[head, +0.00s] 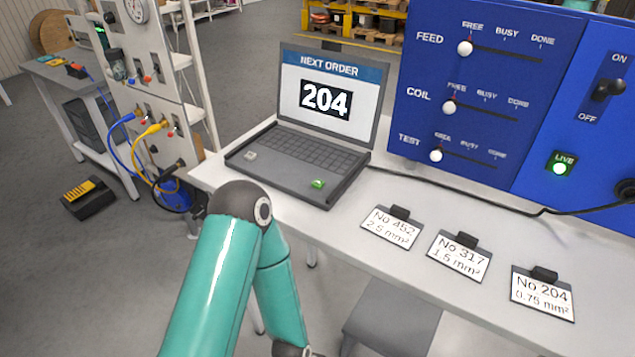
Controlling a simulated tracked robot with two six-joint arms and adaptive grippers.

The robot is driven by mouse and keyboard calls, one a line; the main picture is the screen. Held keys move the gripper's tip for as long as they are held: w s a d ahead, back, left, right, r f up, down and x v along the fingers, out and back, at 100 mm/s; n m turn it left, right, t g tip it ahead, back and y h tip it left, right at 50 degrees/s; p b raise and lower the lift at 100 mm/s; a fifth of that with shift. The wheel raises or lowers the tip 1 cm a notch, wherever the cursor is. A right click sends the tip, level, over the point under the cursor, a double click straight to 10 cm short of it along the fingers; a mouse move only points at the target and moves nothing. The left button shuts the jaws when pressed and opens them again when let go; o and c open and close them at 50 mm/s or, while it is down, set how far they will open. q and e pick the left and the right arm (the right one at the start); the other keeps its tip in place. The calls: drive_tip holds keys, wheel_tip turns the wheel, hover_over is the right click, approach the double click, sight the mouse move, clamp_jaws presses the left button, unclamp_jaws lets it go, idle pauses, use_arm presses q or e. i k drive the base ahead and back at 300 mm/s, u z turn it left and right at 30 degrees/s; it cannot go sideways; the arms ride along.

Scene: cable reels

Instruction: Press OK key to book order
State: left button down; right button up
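An open laptop (296,146) stands on the grey-white bench, its screen (327,95) reading "NEXT ORDER" and "204". A small green key (318,184), which looks like the OK key, sits at the right front of the laptop's base; its label is too small to read. A pale key (250,155) sits at the left front of the base. One teal arm of mine rises from the bottom, bends in front of the laptop and runs down out of the picture. Neither gripper is in view. Nothing is touching the green key.
Tags No 452 (392,226), No 317 (458,256) and No 204 (542,291) lie along the bench front. A blue panel (480,100) with FEED, COIL and TEST sliders, all at FREE, stands behind. Its LIVE lamp (560,166) is green. A black cable crosses the bench.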

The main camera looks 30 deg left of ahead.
sight(319, 184)
drive_tip(key=u, duration=0.05)
drive_tip(key=k, duration=0.5)
drive_tip(key=u, duration=1.15)
drive_tip(key=i, duration=0.9)
drive_tip(key=u, duration=1.85)
drive_tip(key=i, duration=0.1)
drive_tip(key=z, duration=3.45)
